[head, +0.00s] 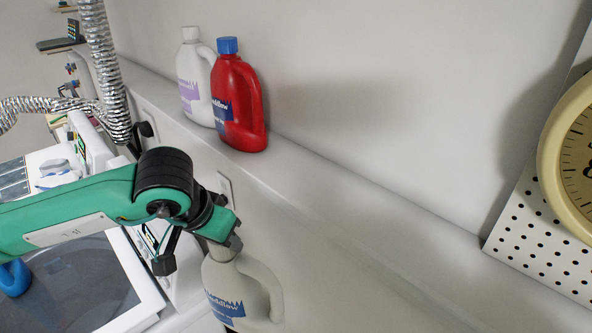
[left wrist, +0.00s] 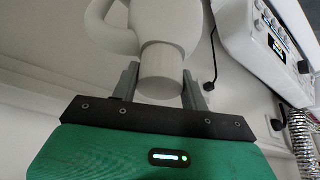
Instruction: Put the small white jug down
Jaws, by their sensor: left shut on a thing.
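The small white jug (head: 238,292) with a blue label hangs upright below my left gripper (head: 222,243) in the head view. The gripper is shut on the jug's cap and neck. In the left wrist view, the jug (left wrist: 160,30) and its cap sit between the two fingers of the gripper (left wrist: 160,85). The jug is in front of and below the ledge (head: 330,210), apart from it. The jug's bottom is cut off by the lower edge of the head view. My right gripper is in neither view.
A red jug (head: 240,105) with a blue cap and a white jug with a purple label (head: 193,85) stand at the ledge's far left. The ledge to their right is clear. A pegboard (head: 545,240) and clock (head: 575,150) are at right; a white washing machine (head: 150,300) is lower left.

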